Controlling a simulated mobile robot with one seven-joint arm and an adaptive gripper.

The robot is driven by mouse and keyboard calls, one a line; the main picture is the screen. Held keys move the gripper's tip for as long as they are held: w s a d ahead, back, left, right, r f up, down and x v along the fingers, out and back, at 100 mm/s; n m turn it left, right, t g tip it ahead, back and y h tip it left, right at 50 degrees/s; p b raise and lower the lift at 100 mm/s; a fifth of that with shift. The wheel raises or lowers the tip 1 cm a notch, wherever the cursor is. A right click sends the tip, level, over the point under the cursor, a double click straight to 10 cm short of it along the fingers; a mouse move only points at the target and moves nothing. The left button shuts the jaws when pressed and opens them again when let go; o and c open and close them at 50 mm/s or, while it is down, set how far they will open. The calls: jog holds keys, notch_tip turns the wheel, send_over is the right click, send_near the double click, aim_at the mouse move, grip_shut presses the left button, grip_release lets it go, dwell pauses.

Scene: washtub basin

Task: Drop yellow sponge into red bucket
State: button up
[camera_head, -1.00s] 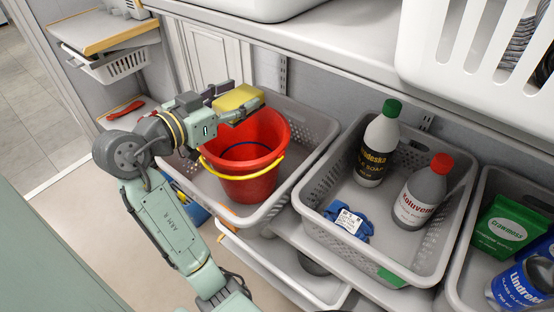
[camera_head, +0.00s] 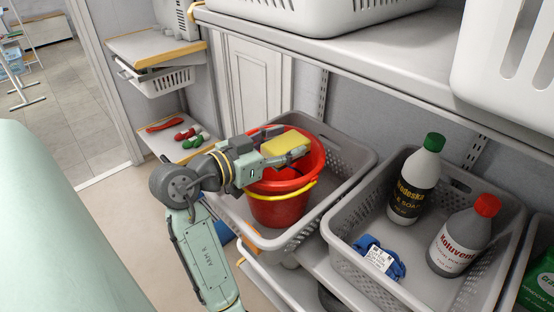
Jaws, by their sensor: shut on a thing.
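The yellow sponge (camera_head: 286,142) is in my gripper (camera_head: 284,150), which is shut on it. The gripper reaches in from the left, and the sponge shows over the opening of the red bucket (camera_head: 279,211). I cannot tell exactly how high the sponge is relative to the rim. The bucket stands upright in a grey perforated basket (camera_head: 352,172), with its yellow handle hanging at the front. My gripper and the sponge hide part of the bucket's opening and left rim.
A second grey basket (camera_head: 349,246) on the right holds a black-labelled bottle (camera_head: 415,182), a red-capped bottle (camera_head: 465,237) and a blue packaged item (camera_head: 379,260). A white shelf (camera_head: 380,62) overhangs behind. A side shelf at left holds several small red and green items (camera_head: 187,136).

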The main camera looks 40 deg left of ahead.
jog(key=o, duration=1)
jog(key=shift+o, duration=0.2)
jog(key=v, duration=1.2)
